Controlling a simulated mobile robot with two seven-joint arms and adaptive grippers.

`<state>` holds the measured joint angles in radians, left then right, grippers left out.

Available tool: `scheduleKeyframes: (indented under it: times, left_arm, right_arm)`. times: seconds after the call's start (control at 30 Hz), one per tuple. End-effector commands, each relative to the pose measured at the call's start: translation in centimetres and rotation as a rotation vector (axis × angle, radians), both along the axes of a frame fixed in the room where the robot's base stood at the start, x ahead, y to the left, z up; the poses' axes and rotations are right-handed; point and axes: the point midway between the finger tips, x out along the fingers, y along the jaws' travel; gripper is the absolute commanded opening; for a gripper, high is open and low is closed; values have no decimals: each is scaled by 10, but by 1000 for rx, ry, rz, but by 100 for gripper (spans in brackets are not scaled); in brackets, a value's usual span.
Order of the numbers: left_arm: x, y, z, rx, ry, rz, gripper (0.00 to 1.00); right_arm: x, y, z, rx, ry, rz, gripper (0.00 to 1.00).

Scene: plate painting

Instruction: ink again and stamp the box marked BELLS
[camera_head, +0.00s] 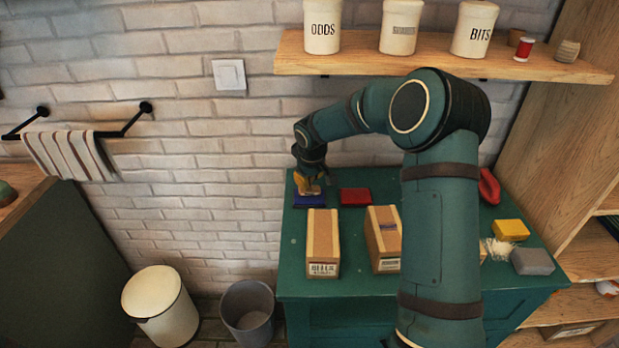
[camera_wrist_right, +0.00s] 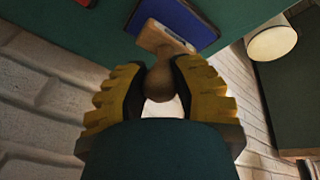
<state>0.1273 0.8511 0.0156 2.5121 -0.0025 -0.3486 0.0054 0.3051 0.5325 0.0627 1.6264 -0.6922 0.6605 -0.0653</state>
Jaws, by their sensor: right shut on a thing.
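My right gripper (camera_head: 310,187) is shut on a wooden stamp. In the right wrist view its yellow-padded fingers (camera_wrist_right: 160,80) close around the round handle of the stamp (camera_wrist_right: 160,84). The stamp's flat wooden base is over the blue ink pad (camera_wrist_right: 184,22); I cannot tell whether they touch. The blue pad (camera_head: 309,203) lies at the table's back left corner. In front of it stands a cardboard box (camera_head: 323,237) whose small label seems to read BELLS. A second box (camera_head: 386,237) stands to its right, its label unreadable. My left gripper is not in view.
A red pad (camera_head: 355,197) lies right of the blue one on the green table (camera_head: 300,287). A yellow block (camera_head: 511,230) and a grey block (camera_head: 533,261) lie at the right. My right arm hides the table's middle. A shelf (camera_head: 440,62) with canisters hangs above.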

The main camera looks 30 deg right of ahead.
Motion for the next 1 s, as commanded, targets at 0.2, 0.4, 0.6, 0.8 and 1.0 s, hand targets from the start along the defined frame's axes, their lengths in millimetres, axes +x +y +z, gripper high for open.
scheduleKeyframes:
  times: [0.2,0.4,0.6,0.8,1.0]
  left_arm:
    - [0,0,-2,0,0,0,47]
    - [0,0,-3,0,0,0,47]
    - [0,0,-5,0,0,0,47]
    - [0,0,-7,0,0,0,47]
    - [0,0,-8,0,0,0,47]
  right_arm:
    - [0,0,-2,0,0,0,0]
    - [0,0,-4,0,0,0,0]
    - [0,0,-7,0,0,0,0]
    - [0,0,-9,0,0,0,0]
    - [0,0,-11,0,0,0,0]
